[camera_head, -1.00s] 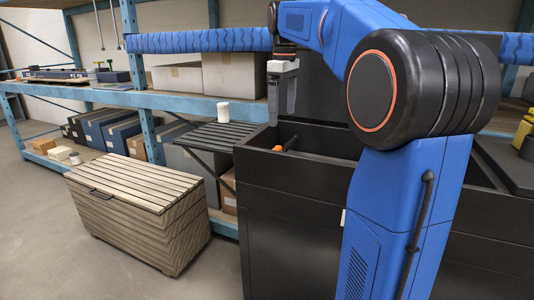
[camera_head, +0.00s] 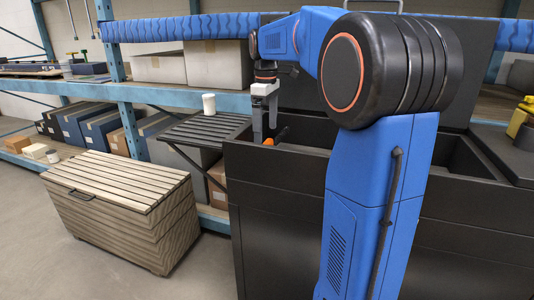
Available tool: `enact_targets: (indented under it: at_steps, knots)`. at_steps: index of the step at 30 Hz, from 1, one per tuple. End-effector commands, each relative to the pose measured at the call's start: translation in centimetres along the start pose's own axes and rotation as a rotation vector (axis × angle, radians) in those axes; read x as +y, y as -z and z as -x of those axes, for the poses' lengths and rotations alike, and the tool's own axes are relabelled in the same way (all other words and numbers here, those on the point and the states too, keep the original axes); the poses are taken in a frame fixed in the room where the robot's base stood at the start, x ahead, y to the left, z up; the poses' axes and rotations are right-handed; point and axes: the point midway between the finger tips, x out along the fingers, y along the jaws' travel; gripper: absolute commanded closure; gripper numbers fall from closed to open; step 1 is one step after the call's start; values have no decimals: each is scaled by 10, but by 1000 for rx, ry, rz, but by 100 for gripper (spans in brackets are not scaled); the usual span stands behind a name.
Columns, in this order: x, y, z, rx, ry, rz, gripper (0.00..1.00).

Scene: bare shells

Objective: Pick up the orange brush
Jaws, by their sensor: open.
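The orange brush (camera_head: 269,141) lies inside the open black bin (camera_head: 285,172), near its left end. Only its orange part and a dark part leaning up to the right show; the bin's front wall hides the rest. My gripper (camera_head: 263,136) points down at the bin opening, right beside the brush in the picture. Its fingers overlap the brush's left side in view, and I cannot tell whether they touch it. My gripper is open and holds nothing that I can see.
A slatted wooden chest (camera_head: 125,205) stands on the floor at left. Blue racking (camera_head: 170,97) with boxes runs behind. Yellow items (camera_head: 521,118) sit at right.

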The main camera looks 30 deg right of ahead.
Motion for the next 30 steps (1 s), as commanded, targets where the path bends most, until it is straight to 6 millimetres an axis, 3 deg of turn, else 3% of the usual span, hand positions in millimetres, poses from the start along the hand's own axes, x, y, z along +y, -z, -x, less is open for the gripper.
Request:
enact_targets:
  at_steps: [8, 18, 27, 28, 30]
  knots:
    - [1, -1, -18, -1, 1, 0, 0]
    - [5, -2, -59, -1, 1, 0, 0]
    - [5, -2, -64, 0, 0, 0, 0]
    - [5, -2, -64, 0, 0, 0, 2]
    - [5, -2, -64, 0, 0, 0, 19]
